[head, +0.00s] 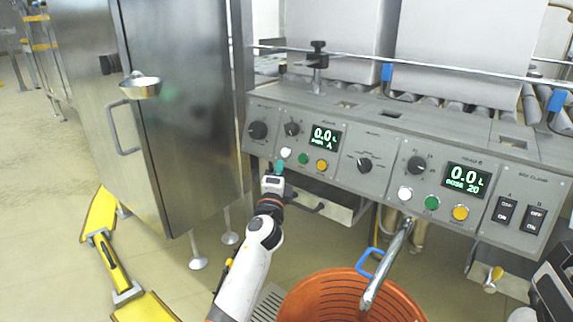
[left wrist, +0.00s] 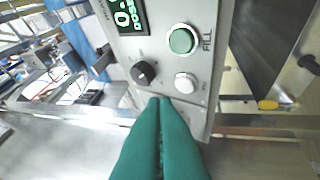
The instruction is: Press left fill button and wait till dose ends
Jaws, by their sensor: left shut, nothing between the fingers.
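The left control panel (head: 312,140) has a white button (head: 286,153), a green button (head: 303,158) and a yellow button (head: 322,165) under a lit display (head: 325,137) reading 0.0. My left gripper (head: 279,167) has teal fingers, shut and empty, at the panel's lower left, just below the white button. In the left wrist view the shut fingers (left wrist: 160,102) point at the panel's edge. The green button (left wrist: 182,40), labelled FILL, lies beyond the tips, with the white button (left wrist: 185,82) nearer. The fingertips do not cover the green button. My right gripper is not in view.
A second panel to the right has its own display (head: 466,180) and buttons. An orange bucket (head: 350,297) stands below a metal spout (head: 388,265). A steel cabinet (head: 180,100) stands at the left. A knob (left wrist: 144,72) sits left of the white button.

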